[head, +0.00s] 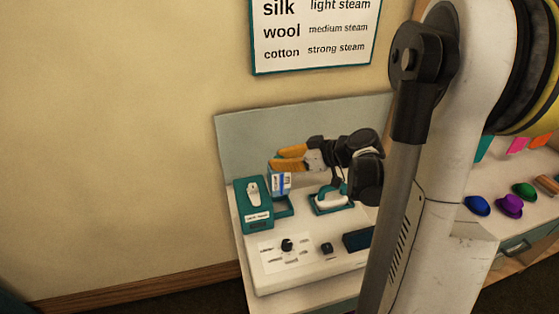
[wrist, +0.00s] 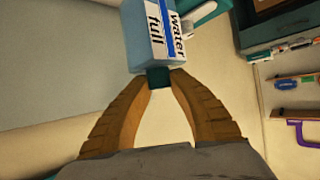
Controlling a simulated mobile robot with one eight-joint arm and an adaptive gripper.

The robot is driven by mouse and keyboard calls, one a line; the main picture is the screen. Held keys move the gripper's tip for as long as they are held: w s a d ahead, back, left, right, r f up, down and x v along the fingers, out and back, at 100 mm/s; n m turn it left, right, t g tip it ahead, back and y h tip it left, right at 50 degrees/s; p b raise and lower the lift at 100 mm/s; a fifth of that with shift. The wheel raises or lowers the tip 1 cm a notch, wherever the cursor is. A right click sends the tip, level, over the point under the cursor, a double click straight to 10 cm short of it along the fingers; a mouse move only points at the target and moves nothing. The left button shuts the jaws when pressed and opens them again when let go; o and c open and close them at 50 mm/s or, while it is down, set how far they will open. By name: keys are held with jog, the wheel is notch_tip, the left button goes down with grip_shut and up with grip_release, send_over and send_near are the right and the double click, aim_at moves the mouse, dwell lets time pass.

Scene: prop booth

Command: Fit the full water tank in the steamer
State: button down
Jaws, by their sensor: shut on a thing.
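The water tank (head: 281,184) is a light blue block with a white label and a blue stripe. In the wrist view the tank (wrist: 148,40) reads "water full". My gripper (head: 273,160) has orange fingers, shut on the teal tab at the tank's end; the fingers (wrist: 160,80) also show in the wrist view. The steamer's teal housing (head: 254,205) stands left of the tank on a white base (head: 310,268). A teal-rimmed bay (head: 284,209) lies below the tank. I cannot tell whether the tank's lower end is inside it.
A white-and-teal steam head (head: 332,197) rests in a teal holder right of the tank. A black knob (head: 287,245) and a dark block (head: 358,240) are at the front. A grey back panel (head: 240,140) stands behind. A wall sign (head: 312,35) lists fabrics and steam levels.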

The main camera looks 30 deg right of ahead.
aim_at(280, 182)
jog(key=shift+f+b, duration=2.2)
jog(key=shift+f, duration=0.75)
jog(key=shift+f+b, duration=0.85)
jog(key=shift+b, duration=0.05)
jog(key=shift+f+b, duration=0.6)
jog(key=c, duration=1.2)
grip_release()
